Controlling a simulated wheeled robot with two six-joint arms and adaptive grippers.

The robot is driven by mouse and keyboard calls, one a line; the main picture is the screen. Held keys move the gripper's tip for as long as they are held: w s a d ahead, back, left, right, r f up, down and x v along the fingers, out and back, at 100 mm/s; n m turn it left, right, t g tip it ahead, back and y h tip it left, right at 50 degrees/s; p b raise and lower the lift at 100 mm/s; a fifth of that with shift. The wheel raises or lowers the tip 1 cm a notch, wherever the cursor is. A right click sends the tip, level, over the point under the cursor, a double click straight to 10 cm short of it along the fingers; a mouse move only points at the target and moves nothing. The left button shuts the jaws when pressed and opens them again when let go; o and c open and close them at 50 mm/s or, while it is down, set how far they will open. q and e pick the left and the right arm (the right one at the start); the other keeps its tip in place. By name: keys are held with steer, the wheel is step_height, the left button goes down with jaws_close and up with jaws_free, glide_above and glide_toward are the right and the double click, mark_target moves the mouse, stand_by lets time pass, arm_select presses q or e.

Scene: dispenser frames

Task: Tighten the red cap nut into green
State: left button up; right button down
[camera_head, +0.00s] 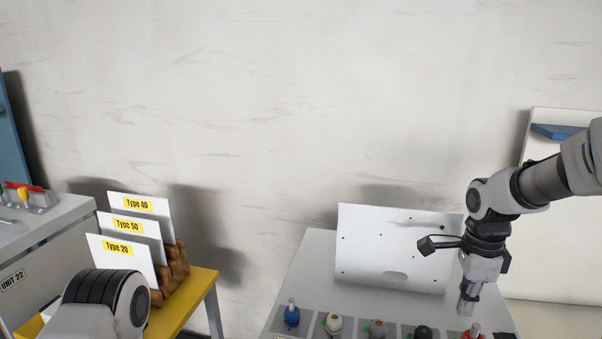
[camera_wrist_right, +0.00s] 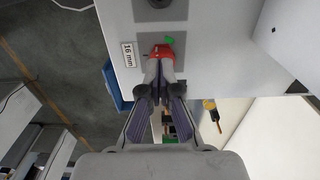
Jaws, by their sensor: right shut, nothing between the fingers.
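The red cap nut (camera_wrist_right: 161,51) sits on the light table in the right wrist view, beside a "16 mm" label (camera_wrist_right: 129,55). A green mark (camera_wrist_right: 169,40) lies at its far edge. In the head view the red cap nut (camera_head: 471,334) is at the bottom edge, partly cut off. My right gripper (camera_head: 468,300) points down over it. In the right wrist view my right gripper (camera_wrist_right: 160,70) is shut and empty, its fingertips overlapping the near side of the nut; I cannot tell whether they touch. My left gripper is out of view; only my left arm shows.
A blue fitting (camera_head: 291,315), a cream one (camera_head: 333,323), and further fittings stand in a row left of the red nut. A white perforated panel (camera_head: 390,250) stands behind. A yellow table (camera_head: 190,305) with type cards is at left.

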steer(key=f, duration=0.2)
steer(key=f+b, duration=0.1)
steer(key=f, duration=0.1)
steer(key=s+f, duration=0.1)
steer(key=f, duration=0.1)
steer(key=shift+a+f, duration=0.1)
steer(key=shift+f, duration=0.1)
steer(key=shift+s+f+b, duration=0.15)
steer(key=shift+s+b, duration=0.05)
steer(key=shift+b, duration=0.15)
steer(key=shift+s+a, duration=0.1)
steer(key=shift+s, duration=0.2)
steer(key=shift+w+f, duration=0.1)
steer(key=shift+w, duration=0.4)
steer(key=shift+s+r, duration=0.15)
steer(key=shift+r, duration=0.05)
